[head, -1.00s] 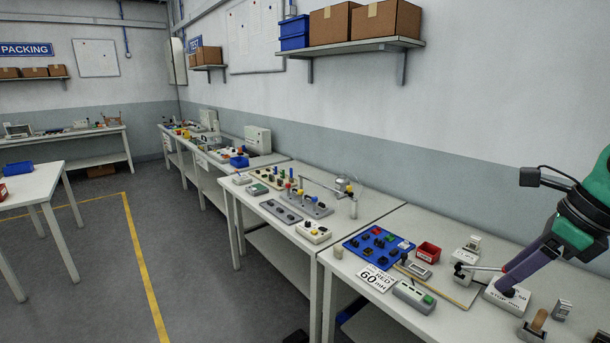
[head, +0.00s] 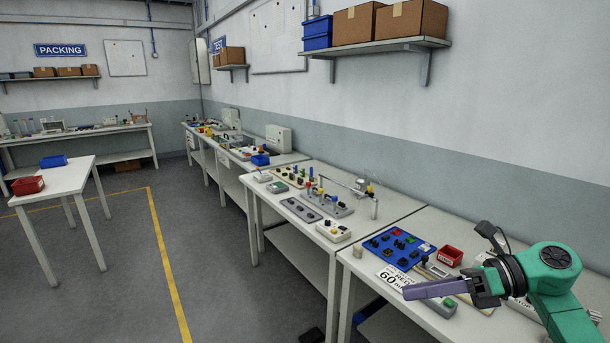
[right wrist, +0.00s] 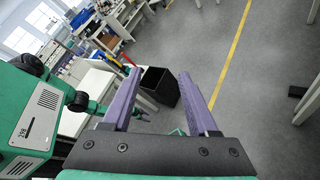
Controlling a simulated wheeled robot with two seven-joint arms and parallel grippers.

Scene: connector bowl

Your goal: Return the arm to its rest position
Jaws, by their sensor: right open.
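My right gripper (head: 408,292) is at the lower right of the head view, with its purple fingers pointing left above the front part of the near bench (head: 405,318). The fingers overlap each other from this side. In the right wrist view, the two purple fingers (right wrist: 158,75) stand wide apart with nothing between them, so the gripper is open and empty. A small green and dark arm part (right wrist: 98,107) shows behind the left finger in that view and looks like my left arm. Its jaws are too small and hidden to read.
A black bin (right wrist: 158,86) shows in the wrist view.

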